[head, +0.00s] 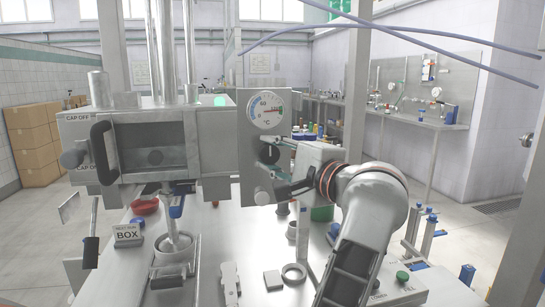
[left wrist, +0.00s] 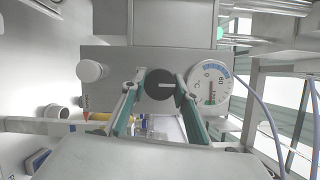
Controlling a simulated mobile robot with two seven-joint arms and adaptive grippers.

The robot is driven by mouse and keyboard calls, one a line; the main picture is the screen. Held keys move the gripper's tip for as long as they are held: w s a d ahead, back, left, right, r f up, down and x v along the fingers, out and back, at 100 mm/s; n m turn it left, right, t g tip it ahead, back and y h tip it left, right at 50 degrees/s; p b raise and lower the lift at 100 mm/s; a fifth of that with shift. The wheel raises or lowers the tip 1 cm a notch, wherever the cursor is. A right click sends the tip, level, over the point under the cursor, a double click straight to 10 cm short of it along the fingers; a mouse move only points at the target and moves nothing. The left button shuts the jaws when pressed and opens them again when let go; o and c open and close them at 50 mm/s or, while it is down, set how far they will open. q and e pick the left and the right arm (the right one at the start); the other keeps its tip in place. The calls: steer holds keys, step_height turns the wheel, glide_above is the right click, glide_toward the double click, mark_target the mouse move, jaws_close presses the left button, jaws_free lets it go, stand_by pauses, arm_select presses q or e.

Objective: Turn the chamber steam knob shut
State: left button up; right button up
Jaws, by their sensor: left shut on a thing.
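A black round knob (head: 270,154) sits on the grey upright panel (head: 250,178), below a temperature dial (head: 267,110). My left gripper (head: 269,155) is shut on the knob, with one teal-padded finger on each side; the fingers also show in the left wrist view (left wrist: 160,80). A lighter knob (left wrist: 90,70) on the same panel is clear of the fingers. Labels near the knob are not readable. My right gripper is not in view.
The steel machine (head: 155,150) with a black handle (head: 103,152) stands left of the panel. Purple cables (head: 420,40) hang across the upper right.

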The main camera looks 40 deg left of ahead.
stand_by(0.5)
arm_select(q)
steer(key=o, duration=1.1)
